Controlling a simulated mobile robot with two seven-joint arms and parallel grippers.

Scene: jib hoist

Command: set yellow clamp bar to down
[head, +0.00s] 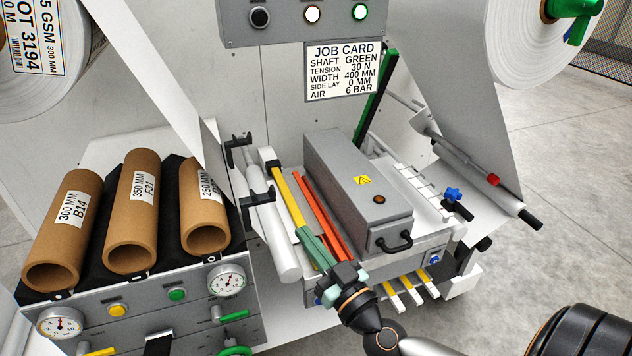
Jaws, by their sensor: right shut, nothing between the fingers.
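The yellow clamp bar (286,194) is a long thin bar left of the grey box, slanting from a dark block at its far end toward me. An orange-red bar (318,212) runs beside it on the right. My right gripper (310,241) comes in from the lower right. Its green fingers are shut and empty, at the near end of the yellow bar, and they hide that end. I cannot tell whether they touch the bar, or whether it is raised or lying down. My left gripper is not in view.
A grey box (345,180) with a black handle stands right of the bars. A white roller (275,230) lies to their left. A job card (344,71) hangs behind. Open floor is at right.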

